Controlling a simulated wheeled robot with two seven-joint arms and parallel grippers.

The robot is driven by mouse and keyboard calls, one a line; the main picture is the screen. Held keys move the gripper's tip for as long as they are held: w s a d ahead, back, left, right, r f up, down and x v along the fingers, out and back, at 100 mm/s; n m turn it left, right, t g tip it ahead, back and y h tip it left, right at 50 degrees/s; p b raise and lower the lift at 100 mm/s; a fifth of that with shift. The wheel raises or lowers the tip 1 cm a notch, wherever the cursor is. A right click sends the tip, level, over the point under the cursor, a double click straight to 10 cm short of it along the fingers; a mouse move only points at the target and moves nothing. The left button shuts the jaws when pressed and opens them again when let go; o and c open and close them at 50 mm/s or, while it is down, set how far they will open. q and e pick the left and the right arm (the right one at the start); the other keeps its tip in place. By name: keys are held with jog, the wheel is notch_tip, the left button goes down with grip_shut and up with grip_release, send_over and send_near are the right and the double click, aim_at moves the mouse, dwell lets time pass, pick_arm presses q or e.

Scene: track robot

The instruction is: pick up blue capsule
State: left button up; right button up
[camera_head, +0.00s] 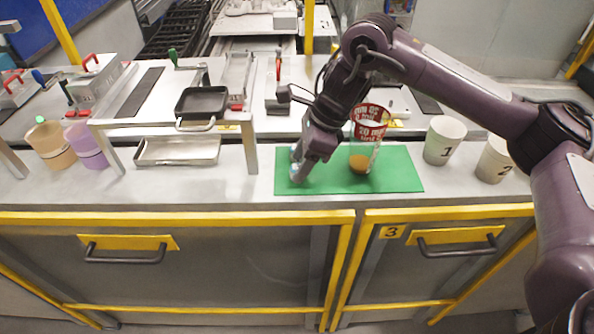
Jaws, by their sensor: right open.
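I cannot make out a blue capsule in the head view; it may be hidden by my right arm or too small to tell. My right gripper (297,164) comes in from the right and is low over the left part of a green mat (400,176). Its jaws are open, with the fingertips toward the left, and I see nothing held between them. A clear cup with red and white print (369,132) stands on the mat just right of the gripper, with something orange-brown (359,163) at its base. My left gripper is not in view.
White cups marked 1 (443,140) and 2 (495,160) stand right of the mat. At left are a metal stand (250,145) with a black pan (202,102), a metal tray (178,151), a tan cup (50,146) and a purple cup (87,147). Yellow-edged drawers (180,262) are below.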

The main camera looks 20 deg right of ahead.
jog(key=shift+a+f+p, duration=0.3)
jog(key=shift+f, duration=0.25)
jog(key=shift+w+a+f, duration=0.15)
jog(key=shift+f, duration=0.4)
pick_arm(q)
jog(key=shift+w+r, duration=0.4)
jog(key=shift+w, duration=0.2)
pick_arm(e)
jog(key=c, duration=1)
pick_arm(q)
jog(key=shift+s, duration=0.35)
pick_arm(e)
jog(key=shift+c, duration=0.2)
jog(key=shift+r, duration=0.1)
